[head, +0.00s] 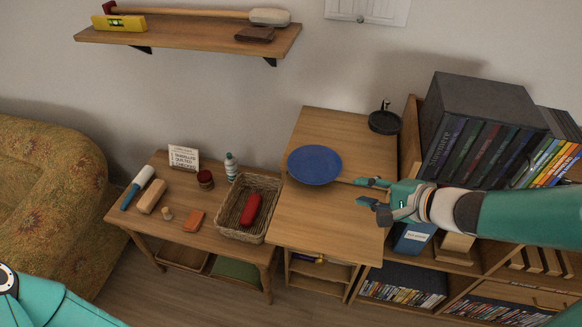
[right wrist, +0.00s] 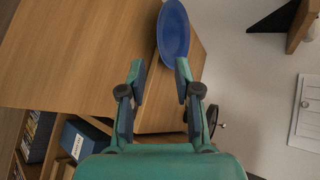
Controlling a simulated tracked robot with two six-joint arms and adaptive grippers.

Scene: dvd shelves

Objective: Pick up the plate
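The blue plate (head: 314,165) lies on top of the wooden cabinet in the middle of the head view. In the right wrist view the plate (right wrist: 174,32) is ahead of the fingertips, near the cabinet's edge. My right gripper (head: 362,191) comes in from the right over the cabinet top. It is open, with its two fingers (right wrist: 160,72) apart and nothing between them, and it is apart from the plate. My left gripper is not in view; only part of my left arm shows at the lower left of the head view.
A black round object (head: 384,121) stands at the cabinet's back right. A bookshelf with a dark box of books (head: 478,130) rises on the right. A wicker basket (head: 232,229) is on the lower table to the left. The cabinet top (head: 320,228) in front of the plate is clear.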

